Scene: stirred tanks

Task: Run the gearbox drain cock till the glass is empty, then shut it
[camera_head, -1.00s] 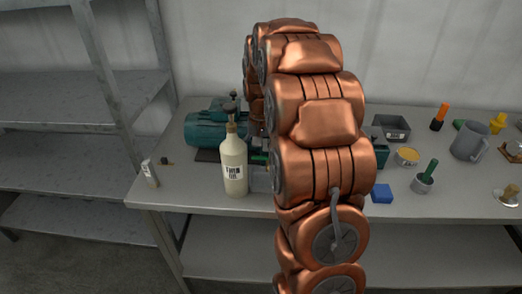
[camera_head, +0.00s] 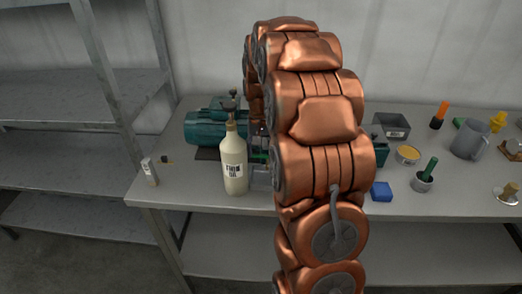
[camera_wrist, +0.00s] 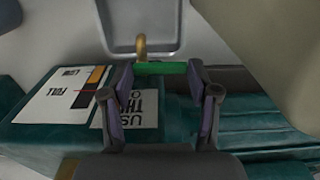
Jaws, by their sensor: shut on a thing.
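My gripper (camera_wrist: 160,100) is shut on the green handle (camera_wrist: 160,68) of the drain cock in the wrist view. The handle lies crosswise between the fingertips. The cock's brass body (camera_wrist: 140,47) shows just beyond it. The teal gearbox (camera_wrist: 40,133) carries a white label with upside-down FULL and LOW marks. A narrow sight glass (camera_wrist: 95,85) beside the marks shows an amber part and a dark part, with a red line near FULL. In the head view the teal machine (camera_head: 205,130) is partly hidden by my arm, and the gripper is hidden.
A grey tray (camera_wrist: 178,40) lies beyond the cock in the wrist view. In the head view a pale labelled bottle (camera_head: 234,165) stands near the bench front. A blue block (camera_head: 381,191), a green-handled cup (camera_head: 423,182) and a grey jug (camera_head: 469,141) stand right of my arm.

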